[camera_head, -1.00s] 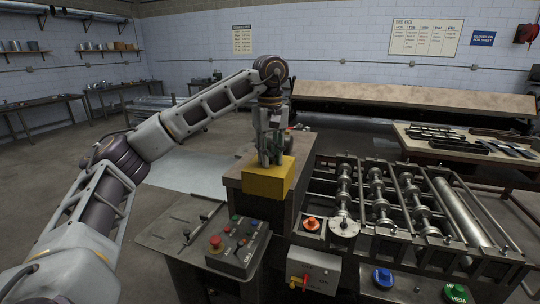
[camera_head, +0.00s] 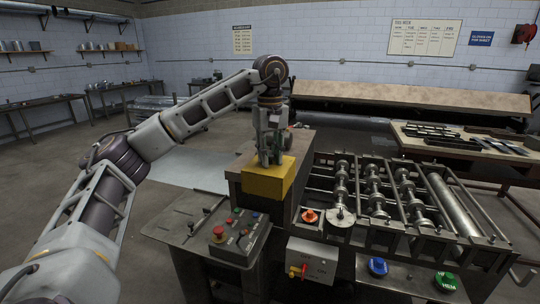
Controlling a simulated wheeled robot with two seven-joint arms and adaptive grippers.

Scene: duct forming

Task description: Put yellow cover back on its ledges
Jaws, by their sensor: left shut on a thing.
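The yellow cover (camera_head: 268,183) is a box-like piece at the left end of the roll-forming machine, beside the brown housing block. My left gripper (camera_head: 269,158) comes down on it from above and is shut on its top. The cover looks about level. Its ledges are hidden behind or under it, and I cannot tell whether it touches them. My right gripper is not in the view.
The machine's rollers (camera_head: 375,190) lie open to the right of the cover. A control box with a red button (camera_head: 239,240) stands in front on the left. A grey switch box (camera_head: 312,262) hangs below the rollers. A worktable (camera_head: 470,145) with metal parts stands at the right.

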